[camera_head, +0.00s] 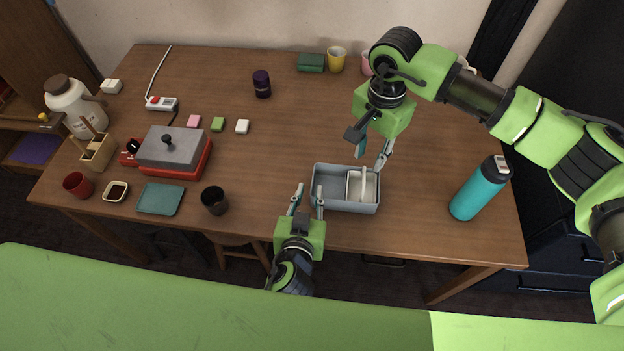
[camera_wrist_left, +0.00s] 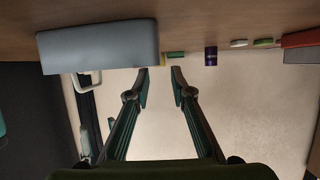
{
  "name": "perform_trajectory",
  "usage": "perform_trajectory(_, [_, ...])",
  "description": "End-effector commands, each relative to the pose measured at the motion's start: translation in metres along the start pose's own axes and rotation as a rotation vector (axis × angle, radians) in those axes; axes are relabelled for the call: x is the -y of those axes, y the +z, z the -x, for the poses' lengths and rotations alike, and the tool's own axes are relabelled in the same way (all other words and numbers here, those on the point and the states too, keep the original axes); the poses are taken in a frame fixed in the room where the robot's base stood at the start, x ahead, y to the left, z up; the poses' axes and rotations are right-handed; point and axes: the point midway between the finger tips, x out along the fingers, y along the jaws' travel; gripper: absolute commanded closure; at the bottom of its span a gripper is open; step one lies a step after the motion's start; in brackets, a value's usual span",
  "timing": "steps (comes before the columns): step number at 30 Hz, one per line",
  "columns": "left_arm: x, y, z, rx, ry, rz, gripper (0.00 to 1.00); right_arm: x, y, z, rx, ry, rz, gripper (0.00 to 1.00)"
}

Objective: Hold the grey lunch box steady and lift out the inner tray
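The grey lunch box (camera_head: 326,203) stands open on the table near its front edge. The pale inner tray (camera_head: 353,196) sits in its right part, with an upright white handle; the handle also shows in the left wrist view (camera_wrist_left: 90,82). My left gripper (camera_head: 308,188) is open at the box's left front corner, its fingers apart. In the left wrist view the box (camera_wrist_left: 98,46) lies up and left of the open fingers (camera_wrist_left: 160,72); contact cannot be told. My right gripper (camera_head: 372,158) is open and pointing down, with its fingertips above the back right of the box and tray.
A teal bottle (camera_head: 480,188) stands right of the box. A black cup (camera_head: 214,200) and green tray (camera_head: 160,199) lie to the left, beside a red cooker (camera_head: 185,165). A purple can (camera_head: 262,84) and yellow cup (camera_head: 336,59) stand behind. Table just left of the box is clear.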

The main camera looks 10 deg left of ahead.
Motion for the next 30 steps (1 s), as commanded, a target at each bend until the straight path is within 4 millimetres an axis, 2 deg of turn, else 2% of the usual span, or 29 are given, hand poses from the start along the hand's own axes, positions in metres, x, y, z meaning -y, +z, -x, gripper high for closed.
perform_trajectory(1, [0.000, -0.002, -0.011, -0.003, -0.001, -0.002, 0.78, 0.000, 0.000, 0.000, 0.000, 0.000, 0.000, 0.72])
perform_trajectory(6, [0.000, -0.001, -0.041, -0.002, 0.000, -0.002, 0.78, 0.000, 0.000, 0.000, 0.000, 0.000, 0.000, 0.72])
perform_trajectory(12, [0.000, 0.000, -0.062, 0.000, 0.000, -0.001, 0.78, 0.000, 0.000, 0.000, 0.000, 0.000, 0.000, 0.72])
perform_trajectory(23, [0.000, 0.000, -0.067, 0.000, 0.000, 0.000, 0.78, 0.000, 0.000, 0.000, 0.000, 0.000, 0.000, 0.72])
perform_trajectory(24, [0.000, 0.000, -0.067, 0.000, 0.000, 0.000, 0.81, 0.000, 0.000, 0.000, 0.000, 0.000, 0.000, 0.72])
perform_trajectory(26, [0.000, 0.000, -0.067, 0.000, 0.000, 0.000, 0.97, 0.000, 0.000, 0.000, 0.000, 0.000, 0.000, 0.72])
perform_trajectory(27, [0.000, 0.000, -0.067, 0.000, 0.000, 0.000, 1.00, 0.000, 0.000, 0.000, 0.000, 0.000, 0.000, 0.72])
perform_trajectory(30, [0.000, 0.000, -0.067, 0.000, 0.000, 0.000, 1.00, 0.000, 0.000, 0.000, 0.000, 0.000, 0.000, 0.72])
